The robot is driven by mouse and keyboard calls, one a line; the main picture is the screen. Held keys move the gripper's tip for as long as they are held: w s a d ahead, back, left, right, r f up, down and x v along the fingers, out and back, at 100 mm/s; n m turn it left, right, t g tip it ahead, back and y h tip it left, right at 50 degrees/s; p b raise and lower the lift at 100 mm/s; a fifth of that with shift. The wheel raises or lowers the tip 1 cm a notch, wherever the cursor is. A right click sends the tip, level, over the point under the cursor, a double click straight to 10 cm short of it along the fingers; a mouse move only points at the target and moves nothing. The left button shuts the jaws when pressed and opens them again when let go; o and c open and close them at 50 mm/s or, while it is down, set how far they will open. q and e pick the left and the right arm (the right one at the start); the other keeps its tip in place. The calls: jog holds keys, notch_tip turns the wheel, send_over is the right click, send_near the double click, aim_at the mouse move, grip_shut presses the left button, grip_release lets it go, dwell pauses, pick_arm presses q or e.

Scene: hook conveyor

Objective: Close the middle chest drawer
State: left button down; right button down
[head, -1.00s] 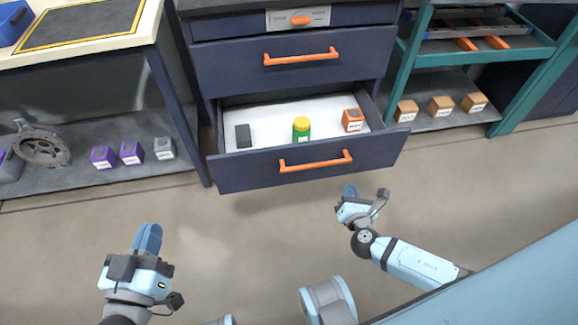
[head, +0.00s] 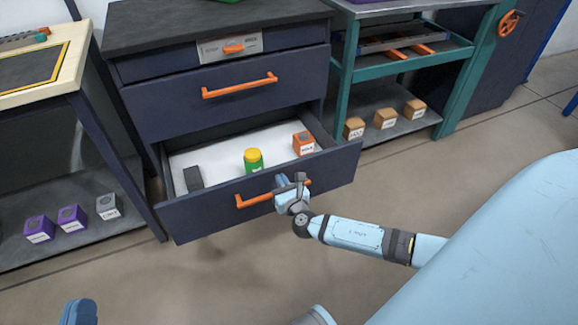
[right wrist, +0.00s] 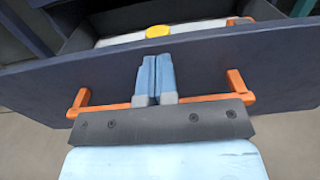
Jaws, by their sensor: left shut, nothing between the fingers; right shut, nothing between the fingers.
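The dark blue chest (head: 225,110) stands in the head view with its lowest visible drawer (head: 190,222) pulled open. The drawer above it (head: 165,108) is shut. The open drawer holds a green jar with a yellow lid (head: 253,160), an orange block (head: 303,144) and a dark grey block (head: 193,179). Its orange handle (head: 250,201) also shows in the right wrist view (right wrist: 205,98). My right gripper (head: 282,182) is shut and empty at this drawer's front, by the handle; in the right wrist view its fingers (right wrist: 153,62) overlap the front. Contact is unclear. My left gripper (head: 80,308) is shut, low at the left edge.
A shelf at left holds purple blocks (head: 71,218) and a grey block (head: 108,206). A teal rack (head: 345,90) at right holds brown blocks (head: 385,118). The floor (head: 200,275) before the drawer is clear.

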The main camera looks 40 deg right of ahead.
pick_arm(q)
jog(key=shift+f+g, duration=0.3)
jog(key=shift+f, duration=0.15)
pick_arm(e)
jog(key=shift+x, duration=1.05)
jog(key=shift+w, duration=0.1)
